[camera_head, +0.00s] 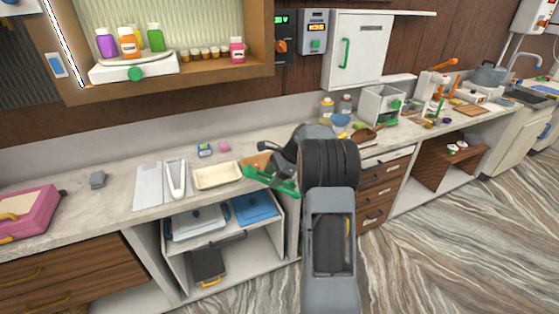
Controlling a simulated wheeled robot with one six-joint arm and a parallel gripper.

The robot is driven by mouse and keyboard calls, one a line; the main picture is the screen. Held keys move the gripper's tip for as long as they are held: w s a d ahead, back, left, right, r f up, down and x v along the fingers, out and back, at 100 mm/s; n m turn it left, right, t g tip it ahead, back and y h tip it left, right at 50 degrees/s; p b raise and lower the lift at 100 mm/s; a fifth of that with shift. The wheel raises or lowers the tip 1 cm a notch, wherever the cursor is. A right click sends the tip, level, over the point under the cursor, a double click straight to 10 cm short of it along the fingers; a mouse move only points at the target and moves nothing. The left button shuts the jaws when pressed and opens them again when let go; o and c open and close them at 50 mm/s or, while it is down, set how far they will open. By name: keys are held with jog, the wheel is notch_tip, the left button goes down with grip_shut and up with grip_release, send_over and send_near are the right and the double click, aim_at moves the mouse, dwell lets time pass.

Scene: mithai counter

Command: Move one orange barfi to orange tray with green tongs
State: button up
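My gripper (272,168) is at the end of my dark grey arm, over the counter's front edge. The green tongs (270,181) are at my gripper and reach past the counter edge, so they appear held; the fingertips are mostly hidden. An orange-brown tray (257,162) lies just behind the tongs, partly covered by them and my arm. A cream tray (217,177) lies to its left. I cannot make out any orange barfi; my arm hides part of the counter.
White tongs (177,179) lie on a pale mat (148,186) left of the cream tray. A small teal box (205,150) and a pink piece (224,146) are behind. A pink case (25,212) stands far left.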

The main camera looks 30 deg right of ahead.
jog(key=s+a+f+n+g+h, duration=0.2)
jog(key=s+a+f+n+g, duration=0.2)
jog(key=a+f+n, duration=0.4)
jog(key=s+a+f+n+g+h, duration=0.3)
jog(key=s+a+f+n+g, duration=0.2)
jog(key=a+f+n, duration=0.4)
notch_tip(320, 180, down, 3)
jog(key=n, duration=0.3)
jog(key=shift+a+g, duration=0.15)
jog(key=shift+g, duration=0.15)
jog(key=shift+s, duration=0.2)
